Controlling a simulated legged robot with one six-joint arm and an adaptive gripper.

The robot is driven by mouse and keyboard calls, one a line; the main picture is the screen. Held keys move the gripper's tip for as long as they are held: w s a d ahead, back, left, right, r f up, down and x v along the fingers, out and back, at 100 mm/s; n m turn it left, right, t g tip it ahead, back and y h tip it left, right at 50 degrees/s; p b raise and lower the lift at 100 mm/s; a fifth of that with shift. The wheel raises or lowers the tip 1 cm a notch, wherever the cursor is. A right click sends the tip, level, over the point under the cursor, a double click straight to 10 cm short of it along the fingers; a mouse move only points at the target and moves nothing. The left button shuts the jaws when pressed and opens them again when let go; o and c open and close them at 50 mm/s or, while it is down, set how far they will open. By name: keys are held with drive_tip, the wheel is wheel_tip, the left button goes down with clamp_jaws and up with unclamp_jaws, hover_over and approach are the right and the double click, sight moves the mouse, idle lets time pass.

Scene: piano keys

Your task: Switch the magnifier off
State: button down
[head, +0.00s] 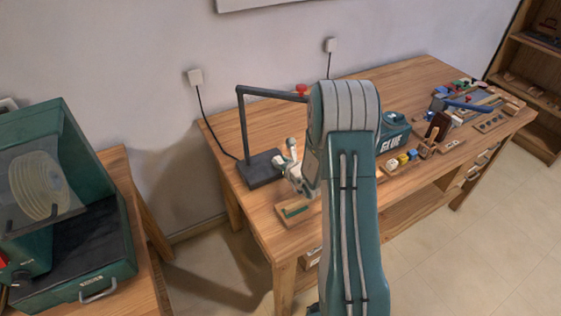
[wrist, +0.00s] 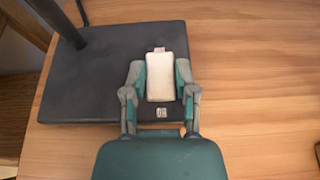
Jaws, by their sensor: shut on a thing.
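The magnifier stands on the wooden bench, with a dark square base (head: 262,170), an upright post and a dark arm (head: 272,93) reaching right behind my own arm, so its lens is hidden. In the wrist view the base (wrist: 75,95) lies flat, with a white block-like piece (wrist: 160,78), apparently its switch, over it. My gripper (wrist: 160,68) has one finger on each side of the white piece and is shut on it. A small marked label (wrist: 162,113) shows below it. In the head view my gripper (head: 289,156) is at the base's right side.
A small wooden block with a green inset (head: 294,211) lies at the bench's front edge. A teal box marked "GLUE" (head: 394,132) and several small tools and blocks lie to the right. A green machine (head: 70,200) stands on another table at left.

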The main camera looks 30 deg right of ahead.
drive_tip(key=shift+w+r, duration=0.1)
drive_tip(key=shift+r, duration=0.05)
drive_tip(key=shift+w+g, duration=0.1)
drive_tip(key=shift+g, duration=0.6)
drive_tip(key=shift+w+g, duration=0.15)
drive_tip(key=shift+g, duration=1.15)
drive_tip(key=shift+c, duration=2)
unclamp_jaws()
drive_tip(key=shift+r, duration=0.1)
drive_tip(key=v, duration=1.1)
drive_tip(key=shift+s+r, duration=0.2)
drive_tip(key=shift+s, duration=0.1)
